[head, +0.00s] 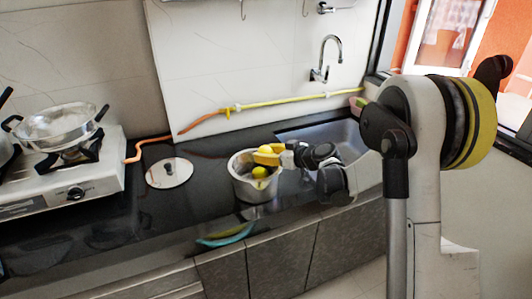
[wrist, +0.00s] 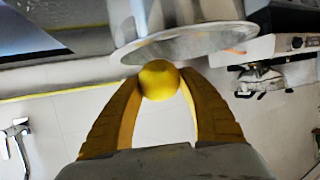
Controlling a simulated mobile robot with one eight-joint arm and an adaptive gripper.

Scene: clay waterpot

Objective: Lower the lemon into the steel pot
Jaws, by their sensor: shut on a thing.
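The steel pot (head: 243,188) stands on the dark counter near its front edge, open at the top. My gripper (head: 262,153) reaches in from the right over the pot's mouth. Its yellow fingers are shut on the lemon (wrist: 160,80), which sits between the fingertips in the wrist view. The lemon (head: 264,149) also shows among the fingers in the head view, partly covered. Another yellow round patch (head: 260,171) shows inside the pot; I cannot tell whether it is a second fruit or a reflection. The pot's rim (wrist: 185,47) lies beyond the lemon in the wrist view.
A round lid (head: 169,173) lies left of the pot. Farther left, a stove (head: 70,180) carries a steel pan (head: 55,124). A sink (head: 340,140) with a tap (head: 325,60) is behind my arm. A yellow hose (head: 280,101) runs along the wall.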

